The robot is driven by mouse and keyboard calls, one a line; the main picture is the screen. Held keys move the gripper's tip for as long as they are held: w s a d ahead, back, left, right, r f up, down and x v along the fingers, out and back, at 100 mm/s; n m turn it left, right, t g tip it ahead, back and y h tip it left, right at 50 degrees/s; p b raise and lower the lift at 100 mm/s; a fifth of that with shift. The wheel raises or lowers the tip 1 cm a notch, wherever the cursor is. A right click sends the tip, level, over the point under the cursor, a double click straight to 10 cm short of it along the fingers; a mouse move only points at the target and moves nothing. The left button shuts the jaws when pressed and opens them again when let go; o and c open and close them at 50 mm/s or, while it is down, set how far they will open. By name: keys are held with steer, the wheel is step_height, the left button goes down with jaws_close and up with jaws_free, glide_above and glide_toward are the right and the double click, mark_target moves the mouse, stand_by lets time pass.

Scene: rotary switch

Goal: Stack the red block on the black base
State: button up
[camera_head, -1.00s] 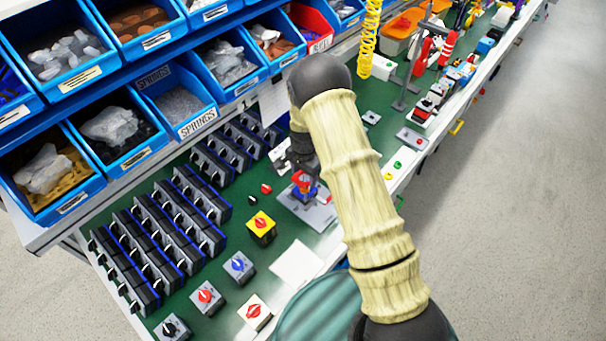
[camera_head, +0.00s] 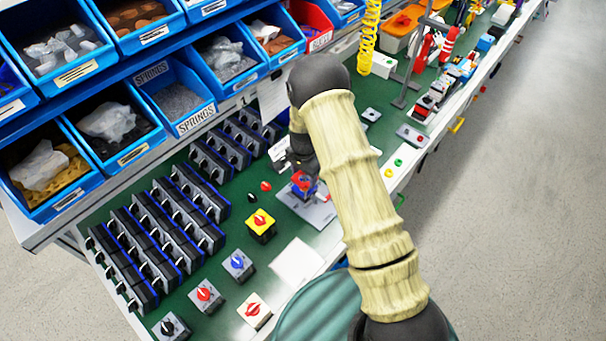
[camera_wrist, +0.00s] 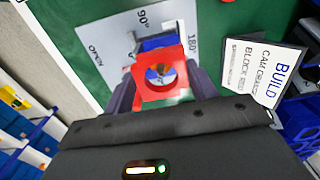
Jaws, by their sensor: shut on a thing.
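The red block (camera_wrist: 160,82), square with a round hole through its middle, sits between the two dark fingers of my gripper (camera_wrist: 162,90) in the wrist view. My gripper is shut on it. Just behind it, a dark and blue piece (camera_wrist: 158,43) stands on a grey plate (camera_wrist: 113,38) marked OPEN, 90° and 180°. The black base is mostly hidden by the block, and I cannot tell whether the block touches what is under it. In the head view the red block (camera_head: 301,182) shows small over the plate (camera_head: 318,213), partly hidden by my arm.
A "BUILD" card (camera_wrist: 262,70) stands right of the plate in the wrist view. Rows of grey switch modules (camera_head: 150,245) fill the bench's left side. Red, blue and yellow knob switches (camera_head: 261,226) stand nearer. Blue bins (camera_head: 115,130) hang above. Green bench surface lies around the plate.

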steer(key=shift+f+b, duration=0.65)
steer(key=shift+f, duration=0.3)
steer(key=o, duration=1.1)
steer(key=shift+c, duration=0.2)
step_height(320, 180, up, 17)
steer(key=b, duration=0.3)
steer(key=shift+r, duration=0.2)
steer(key=s+d+r+n+t, duration=0.1)
steer(key=s+d+n, duration=0.3)
steer(key=s, duration=0.7)
steer(key=s+d+r+n+t, duration=0.1)
steer(key=s+d+r+n, duration=0.3)
steer(key=s+d, duration=0.3)
steer(key=s+n, duration=0.1)
steer(key=s, duration=0.2)
steer(key=shift+s+d+r+t, duration=0.15)
steer(key=shift+s+d+t, duration=0.15)
steer(key=shift+s+d, duration=0.1)
